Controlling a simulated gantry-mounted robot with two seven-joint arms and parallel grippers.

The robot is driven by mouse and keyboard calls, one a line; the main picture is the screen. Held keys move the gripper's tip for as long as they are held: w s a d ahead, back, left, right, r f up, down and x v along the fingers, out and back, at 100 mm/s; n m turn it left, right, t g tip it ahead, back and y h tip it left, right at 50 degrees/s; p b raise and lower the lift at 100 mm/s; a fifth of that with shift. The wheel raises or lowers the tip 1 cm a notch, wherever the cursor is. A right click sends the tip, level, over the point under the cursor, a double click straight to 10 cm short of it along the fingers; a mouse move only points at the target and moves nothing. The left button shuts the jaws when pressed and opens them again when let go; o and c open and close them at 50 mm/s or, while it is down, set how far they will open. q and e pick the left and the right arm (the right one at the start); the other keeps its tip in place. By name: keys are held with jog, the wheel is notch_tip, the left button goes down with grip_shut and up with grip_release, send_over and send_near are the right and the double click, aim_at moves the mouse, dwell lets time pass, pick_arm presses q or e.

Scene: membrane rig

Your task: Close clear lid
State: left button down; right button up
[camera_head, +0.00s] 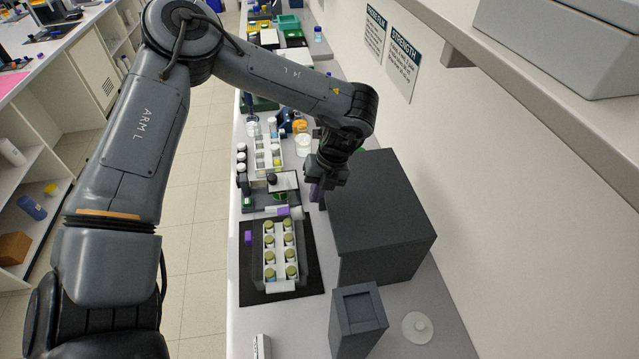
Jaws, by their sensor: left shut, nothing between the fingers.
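My left gripper (318,187) is shut and points down beside the large dark grey box (380,205). A small purple part shows right at its fingertips; I cannot tell whether they touch. Just left of and below the gripper stands a small rig (268,200) with a white plate and a green piece. A clear lid on it is too small and see-through to make out, and the arm hides part of that area. A rack (269,272) of olive-capped vials stands on a black mat (257,288) in front. My right gripper is out of view.
A smaller dark grey box (357,318) and a whitish round disc with a knob (417,327) are at the front right. Behind the rig are another vial rack (262,157) and an orange-and-white jar (302,143). A wall shelf (560,110) overhangs the right side.

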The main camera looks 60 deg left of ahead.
pick_arm(q)
jog(key=shift+p+x, duration=0.4)
jog(key=shift+x, duration=2.2)
